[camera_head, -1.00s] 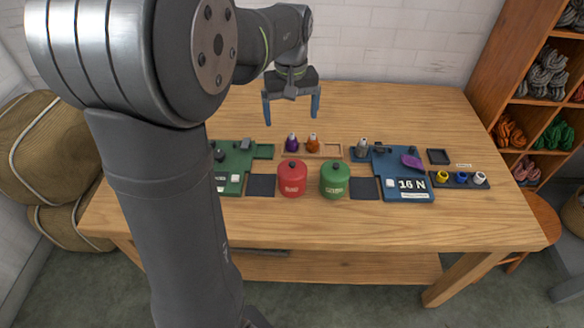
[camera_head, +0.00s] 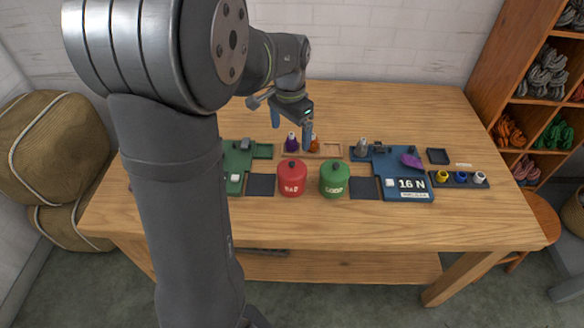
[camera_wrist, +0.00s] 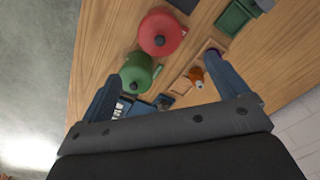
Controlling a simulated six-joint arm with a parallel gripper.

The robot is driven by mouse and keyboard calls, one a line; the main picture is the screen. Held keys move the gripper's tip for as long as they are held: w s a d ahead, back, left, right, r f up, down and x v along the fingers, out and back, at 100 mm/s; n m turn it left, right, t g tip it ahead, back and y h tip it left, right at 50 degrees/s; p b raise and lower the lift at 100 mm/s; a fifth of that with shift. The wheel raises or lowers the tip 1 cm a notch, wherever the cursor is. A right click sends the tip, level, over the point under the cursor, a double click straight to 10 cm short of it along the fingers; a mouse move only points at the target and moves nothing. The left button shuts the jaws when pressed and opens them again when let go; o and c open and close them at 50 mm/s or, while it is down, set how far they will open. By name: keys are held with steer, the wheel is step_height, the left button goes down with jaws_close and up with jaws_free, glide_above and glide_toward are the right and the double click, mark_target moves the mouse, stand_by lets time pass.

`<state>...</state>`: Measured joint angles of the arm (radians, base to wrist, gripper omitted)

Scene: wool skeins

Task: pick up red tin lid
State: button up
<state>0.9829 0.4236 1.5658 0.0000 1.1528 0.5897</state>
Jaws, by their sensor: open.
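The red tin (camera_head: 292,180) stands upright on the table with its red lid (camera_head: 292,167) on top, which has a dark knob. In the wrist view the red lid (camera_wrist: 161,33) shows from above, beyond my fingers. A green tin (camera_head: 334,182) with a green lid (camera_wrist: 137,73) stands just right of the red one in the head view. My gripper (camera_head: 291,130) is open and empty, above and behind the red tin, over the small bottles. In the wrist view its two blue fingers (camera_wrist: 170,92) are spread wide.
A purple bottle (camera_head: 292,143) and an orange bottle (camera_head: 314,144) stand in a wooden tray behind the tins. A green station (camera_head: 233,182) lies left and a blue station (camera_head: 400,165) right. The table's front strip is clear.

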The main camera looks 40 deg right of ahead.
glide_above(292, 163)
steer(key=f, duration=0.6)
steer(key=shift+a+f, duration=0.2)
steer(key=shift+d+f, duration=0.2)
steer(key=shift+f, duration=2.75)
steer(key=c, duration=1.2)
